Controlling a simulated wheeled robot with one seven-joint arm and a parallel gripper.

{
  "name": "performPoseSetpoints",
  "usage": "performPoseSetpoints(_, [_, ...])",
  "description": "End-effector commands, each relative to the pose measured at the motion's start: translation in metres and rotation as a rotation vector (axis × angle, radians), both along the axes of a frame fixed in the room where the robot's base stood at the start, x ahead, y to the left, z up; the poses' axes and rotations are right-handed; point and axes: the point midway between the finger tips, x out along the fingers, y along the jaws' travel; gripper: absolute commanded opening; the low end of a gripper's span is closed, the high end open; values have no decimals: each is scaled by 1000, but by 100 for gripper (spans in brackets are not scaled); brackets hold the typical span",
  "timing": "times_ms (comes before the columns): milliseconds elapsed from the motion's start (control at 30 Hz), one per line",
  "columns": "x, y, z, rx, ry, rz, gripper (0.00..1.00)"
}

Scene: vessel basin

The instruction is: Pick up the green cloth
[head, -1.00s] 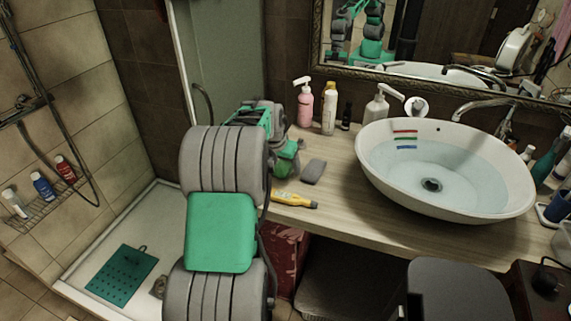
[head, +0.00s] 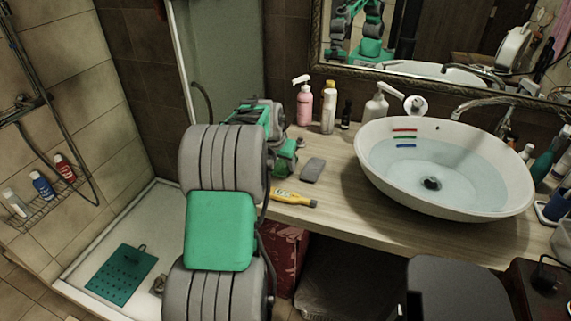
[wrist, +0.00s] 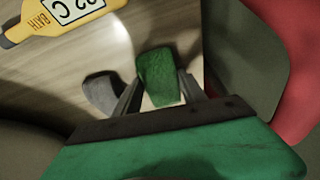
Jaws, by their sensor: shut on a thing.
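The green cloth (wrist: 158,76) shows in the wrist view as a small, textured, dark green piece between the two fingers. My gripper (wrist: 160,96) is shut on it, and the cloth sticks out past the fingertips. Pale wooden counter shows behind it; I cannot tell whether the cloth touches the counter. In the head view my gripper (head: 285,160) is at the left end of the counter, partly hidden by my own arm. I cannot make out the cloth separately there.
A grey block (head: 312,170) and a yellow bath thermometer (head: 293,199) lie close by on the counter (head: 335,200). A pink pump bottle (head: 304,104) and other bottles stand behind. The white basin (head: 450,205) holds water at the right. A red box (head: 286,245) is below.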

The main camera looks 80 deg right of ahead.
Motion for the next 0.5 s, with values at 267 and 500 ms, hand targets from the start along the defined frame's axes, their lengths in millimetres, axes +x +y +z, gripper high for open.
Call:
performPoseSetpoints(267, [0,0,2,-1,0,0,10])
performPoseSetpoints(500, [0,-1,31,-4,-1,0,10])
